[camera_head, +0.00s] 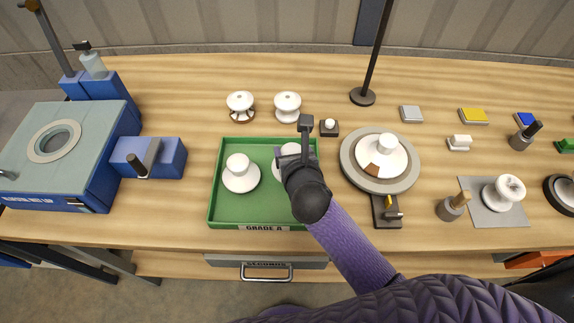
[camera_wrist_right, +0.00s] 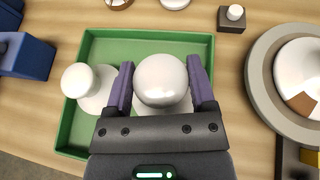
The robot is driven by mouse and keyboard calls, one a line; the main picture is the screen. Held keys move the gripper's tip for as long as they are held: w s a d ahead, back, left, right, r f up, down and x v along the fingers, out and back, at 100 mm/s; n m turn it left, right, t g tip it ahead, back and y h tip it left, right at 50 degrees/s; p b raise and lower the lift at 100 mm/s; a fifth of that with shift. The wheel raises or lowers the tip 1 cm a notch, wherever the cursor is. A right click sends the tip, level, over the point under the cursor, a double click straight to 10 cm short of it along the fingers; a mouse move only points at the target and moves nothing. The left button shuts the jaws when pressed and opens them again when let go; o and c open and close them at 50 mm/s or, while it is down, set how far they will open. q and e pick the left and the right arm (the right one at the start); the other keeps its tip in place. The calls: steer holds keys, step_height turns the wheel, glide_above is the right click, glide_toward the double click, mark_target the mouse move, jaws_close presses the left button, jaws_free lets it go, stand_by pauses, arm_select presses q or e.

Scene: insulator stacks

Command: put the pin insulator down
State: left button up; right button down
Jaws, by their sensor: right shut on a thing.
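A white pin insulator (camera_wrist_right: 160,82) is between the two purple fingers of my right gripper (camera_wrist_right: 160,88), which is shut on its rounded top. In the head view this insulator (camera_head: 290,149) shows partly behind my right gripper (camera_head: 290,163), over the right half of the green tray (camera_head: 226,216) labelled "GRADE A". I cannot tell whether its base touches the tray floor. A second white insulator (camera_head: 240,174) stands upright in the tray's left half; it also shows in the wrist view (camera_wrist_right: 84,82). My left gripper is not in view.
A round grey turntable (camera_head: 349,166) with a white and brown insulator (camera_head: 382,157) is close to the tray's right. A blue machine (camera_head: 75,140) fills the left. A small dark block (camera_head: 329,129) sits behind the tray's right corner.

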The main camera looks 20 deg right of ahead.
step_height(320, 180, down, 4)
steer(key=shift+b, duration=0.95)
steer(key=shift+r, duration=0.15)
steer(key=shift+c, duration=1.8)
jaws_free()
steer(key=shift+f, duration=0.2)
steer(key=o, duration=0.4)
steer(key=shift+c, duration=0.2)
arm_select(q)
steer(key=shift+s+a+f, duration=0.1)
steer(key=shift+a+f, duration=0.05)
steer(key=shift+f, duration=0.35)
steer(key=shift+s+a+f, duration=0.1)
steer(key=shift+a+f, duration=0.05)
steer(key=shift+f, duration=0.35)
arm_select(e)
steer(key=shift+s+r+p, duration=0.1)
steer(key=shift+r+p, duration=0.2)
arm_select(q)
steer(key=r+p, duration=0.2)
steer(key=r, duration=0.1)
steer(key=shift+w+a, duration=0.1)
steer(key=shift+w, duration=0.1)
arm_select(e)
steer(key=d+v, duration=0.1)
steer(key=v, duration=1)
steer(key=shift+s+a, duration=0.35)
steer(key=shift+a, duration=0.15)
